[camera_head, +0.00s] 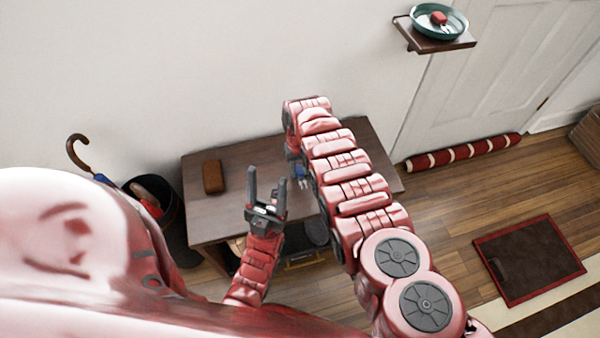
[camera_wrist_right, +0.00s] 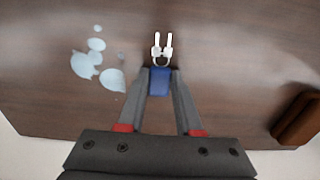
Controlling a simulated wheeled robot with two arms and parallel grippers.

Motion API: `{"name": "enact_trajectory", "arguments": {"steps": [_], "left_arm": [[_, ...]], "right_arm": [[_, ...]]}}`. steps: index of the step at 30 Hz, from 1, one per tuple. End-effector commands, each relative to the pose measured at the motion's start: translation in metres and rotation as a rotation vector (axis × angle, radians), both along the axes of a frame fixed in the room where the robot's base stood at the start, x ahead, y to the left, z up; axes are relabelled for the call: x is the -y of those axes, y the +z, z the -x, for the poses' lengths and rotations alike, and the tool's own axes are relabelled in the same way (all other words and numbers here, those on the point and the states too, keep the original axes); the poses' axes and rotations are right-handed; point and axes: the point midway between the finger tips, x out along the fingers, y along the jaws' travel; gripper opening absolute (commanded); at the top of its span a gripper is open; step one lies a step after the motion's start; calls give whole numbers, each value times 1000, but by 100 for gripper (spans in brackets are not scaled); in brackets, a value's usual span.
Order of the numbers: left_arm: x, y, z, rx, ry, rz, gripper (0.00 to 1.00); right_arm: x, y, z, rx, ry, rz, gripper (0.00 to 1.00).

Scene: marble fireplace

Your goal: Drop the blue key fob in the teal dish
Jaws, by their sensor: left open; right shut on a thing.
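The blue key fob (camera_wrist_right: 159,84) with a metal ring and light keys is between the fingers of my right gripper (camera_wrist_right: 158,78) in the right wrist view. The gripper is shut on it over the brown table; I cannot tell how high. In the head view my right arm hides most of this gripper, and a small blue patch shows beside the arm. The teal dish (camera_head: 418,27) stands on a small wall shelf at the upper right, with a red item and something pale in it. My left gripper (camera_head: 267,187) is open and empty by the table's front.
The wooden table (camera_head: 225,180) holds a brown block-like item (camera_head: 213,177), also in the wrist view (camera_wrist_right: 298,118). Pale patches (camera_wrist_right: 95,65) lie on the tabletop. The small shelf (camera_head: 432,43) is beside a white door (camera_head: 510,65). A dark umbrella bin (camera_head: 172,200) stands left.

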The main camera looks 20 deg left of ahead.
Motion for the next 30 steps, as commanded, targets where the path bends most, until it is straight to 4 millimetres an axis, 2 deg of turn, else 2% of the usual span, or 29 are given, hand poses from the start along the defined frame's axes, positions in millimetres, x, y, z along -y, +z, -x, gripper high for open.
{"name": "enact_trajectory", "arguments": {"steps": [8, 14, 17, 25, 30], "left_arm": [[0, 5, 0, 0, 0, 0, 56], [0, 29, 0, 0, 0, 0, 56], [0, 54, 0, 0, 0, 0, 56], [0, 136, 0, 0, 0, 0, 56], [0, 186, 0, 0, 0, 0, 56]], "right_arm": [[0, 5, 0, 0, 0, 0, 0], [1, 29, -1, 0, -1, 0, 0], [0, 50, 1, 0, 1, 1, 0], [10, 55, 35, -2, 0, 3, 0], [18, 57, 64, -2, 1, 2, 0]]}}
